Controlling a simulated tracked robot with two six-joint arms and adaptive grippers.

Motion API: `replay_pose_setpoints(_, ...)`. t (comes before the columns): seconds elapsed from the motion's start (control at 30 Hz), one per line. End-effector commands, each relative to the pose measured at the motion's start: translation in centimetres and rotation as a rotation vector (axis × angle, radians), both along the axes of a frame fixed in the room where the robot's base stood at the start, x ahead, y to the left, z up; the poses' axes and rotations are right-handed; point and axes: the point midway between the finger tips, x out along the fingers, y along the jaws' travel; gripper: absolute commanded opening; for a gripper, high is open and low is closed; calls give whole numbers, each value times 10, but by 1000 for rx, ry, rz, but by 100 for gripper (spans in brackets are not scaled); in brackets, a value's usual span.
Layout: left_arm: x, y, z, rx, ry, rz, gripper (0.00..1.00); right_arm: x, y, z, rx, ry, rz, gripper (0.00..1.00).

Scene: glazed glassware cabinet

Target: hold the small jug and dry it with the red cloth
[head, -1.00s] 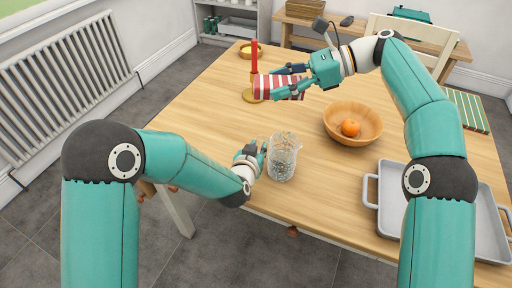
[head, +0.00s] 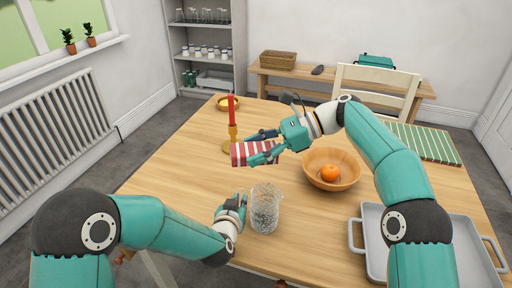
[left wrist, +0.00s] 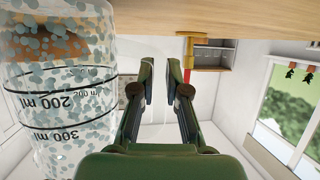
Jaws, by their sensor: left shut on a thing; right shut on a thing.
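The small jug (head: 265,210) is clear glass, covered in pale drops, and upright at the table's near side. In the left wrist view the jug (left wrist: 60,100) fills the left edge, with black measuring marks. My left gripper (head: 241,202) is beside it on its left, shut on what looks like its clear handle, hard to see between the fingers (left wrist: 160,75). I cannot tell whether the jug touches the table. My right gripper (head: 256,147) is shut on the red cloth (head: 242,155), which has white stripes. It holds the cloth beyond the jug, apart from it.
A red candle in a brass holder (head: 233,133) stands close behind the cloth. A wooden bowl (head: 345,178) with an orange (head: 330,173) is right of the jug. A grey tray (head: 455,240) lies at the near right, a green striped mat (head: 425,142) at the far right. The table's left is clear.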

Motion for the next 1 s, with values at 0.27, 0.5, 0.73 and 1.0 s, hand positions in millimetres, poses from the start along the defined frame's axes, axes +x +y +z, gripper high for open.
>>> replay_pose_setpoints(0.27, 0, 0, 0, 0, 0, 0, 0, -10, -17, -35, -7, 1, -11, 18)
replay_pose_setpoints(0.5, 0, 0, 0, 0, 0, 0, 0, -9, -28, -48, -13, 0, -28, 18)
replay_pose_setpoints(0.73, 0, 0, 0, 0, 0, 0, 0, -10, -28, -72, -14, 2, -28, 18)
replay_pose_setpoints(1.0, 0, 0, 0, 0, 0, 0, 0, -10, -28, -91, -13, 0, -28, 18)
